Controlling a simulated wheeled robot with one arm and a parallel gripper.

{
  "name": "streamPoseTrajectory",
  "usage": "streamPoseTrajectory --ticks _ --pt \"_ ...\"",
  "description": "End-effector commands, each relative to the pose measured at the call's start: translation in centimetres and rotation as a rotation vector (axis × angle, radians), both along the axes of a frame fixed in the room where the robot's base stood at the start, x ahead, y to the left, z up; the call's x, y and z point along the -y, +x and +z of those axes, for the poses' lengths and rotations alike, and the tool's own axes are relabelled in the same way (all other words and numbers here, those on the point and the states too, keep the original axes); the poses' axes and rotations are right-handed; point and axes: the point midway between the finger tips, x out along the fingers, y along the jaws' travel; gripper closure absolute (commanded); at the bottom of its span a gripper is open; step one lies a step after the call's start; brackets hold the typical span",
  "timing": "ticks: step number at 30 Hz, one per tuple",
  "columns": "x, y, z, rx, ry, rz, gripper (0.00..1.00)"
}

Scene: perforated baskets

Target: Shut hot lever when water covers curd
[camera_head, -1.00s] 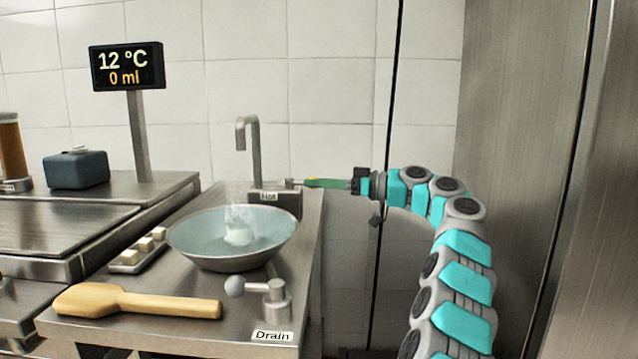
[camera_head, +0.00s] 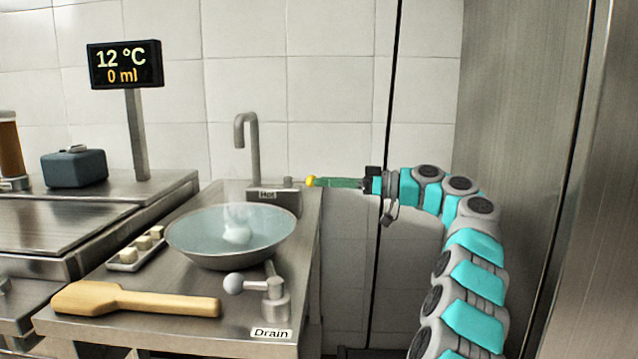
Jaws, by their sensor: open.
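The wide bowl (camera_head: 205,258) holds pale bluish water (camera_head: 200,232) and a white lump of curd (camera_head: 237,233). I cannot tell whether water covers the lump's top. Faint steam rises above it. No stream shows below the tap.
A drain lever with a pale knob (camera_head: 233,284) stands in front of the bowl. A wooden paddle (camera_head: 140,301) lies at the front left. A small tray of white cubes (camera_head: 128,261) is left of the bowl. A display (camera_head: 125,65) reads 12 °C and 0 ml.

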Motion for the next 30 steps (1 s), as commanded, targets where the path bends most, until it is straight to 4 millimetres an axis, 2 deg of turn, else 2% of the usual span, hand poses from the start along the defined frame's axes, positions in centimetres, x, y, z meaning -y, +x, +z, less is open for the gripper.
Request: streamPoseTrajectory --ticks 3,10,24,30 --pt "2.1 -0.4 -0.1 0.000 0.001 -0.001 0.35" --pt "4.5 -0.9 0.0 -0.001 0.001 -0.002 0.35" --pt "4.8 -1.3 0.1 -0.023 0.001 0.003 0.35" --pt "4.5 -3.5 0.4 -0.201 -0.014 0.023 0.35"
